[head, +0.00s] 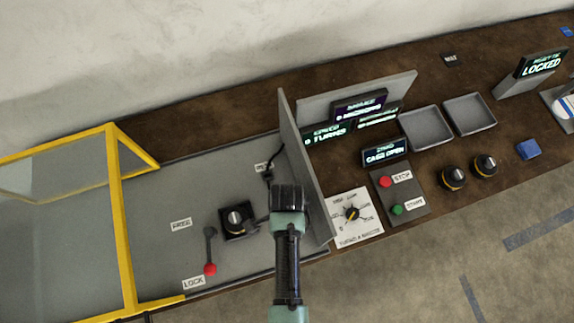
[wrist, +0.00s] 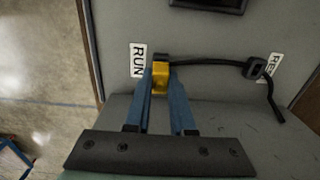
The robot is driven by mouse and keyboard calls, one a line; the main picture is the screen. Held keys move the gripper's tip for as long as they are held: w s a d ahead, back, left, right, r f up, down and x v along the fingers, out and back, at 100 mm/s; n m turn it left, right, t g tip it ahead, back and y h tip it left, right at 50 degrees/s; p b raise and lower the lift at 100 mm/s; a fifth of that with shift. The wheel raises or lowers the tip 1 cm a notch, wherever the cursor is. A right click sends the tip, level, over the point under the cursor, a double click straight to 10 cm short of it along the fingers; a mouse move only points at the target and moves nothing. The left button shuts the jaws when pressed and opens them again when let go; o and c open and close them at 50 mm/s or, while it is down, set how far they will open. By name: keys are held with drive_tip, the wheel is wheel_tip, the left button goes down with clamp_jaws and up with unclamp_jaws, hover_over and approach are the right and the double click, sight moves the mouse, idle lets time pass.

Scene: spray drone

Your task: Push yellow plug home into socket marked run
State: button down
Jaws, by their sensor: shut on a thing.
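In the wrist view, my gripper (wrist: 162,82) is shut on the yellow plug (wrist: 160,79) between its blue fingers. The plug is at the grey panel, close to the right of the RUN label (wrist: 138,60). A black cable (wrist: 208,62) leads from it to the right. A dark piece sits at the plug's far end; I cannot tell whether it is the socket or part of the plug, nor how deep the plug sits. In the head view, my gripper (head: 288,190) hides the plug and the RUN socket.
A dark clip (wrist: 255,68) holds the cable beside a partly cut-off label (wrist: 276,65). An upright grey panel (head: 305,170) stands right of my gripper. A red-knobbed lever (head: 210,268) and a dark box with a round top (head: 236,220) are left. The yellow-framed cage (head: 122,230) is farther left.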

drive_tip(key=shift+f+b, duration=0.6)
drive_tip(key=shift+f, duration=0.3)
drive_tip(key=c, duration=0.7)
unclamp_jaws()
drive_tip(key=shift+r, duration=0.1)
wheel_tip(320, 180, up, 13)
drive_tip(key=shift+b, duration=0.45)
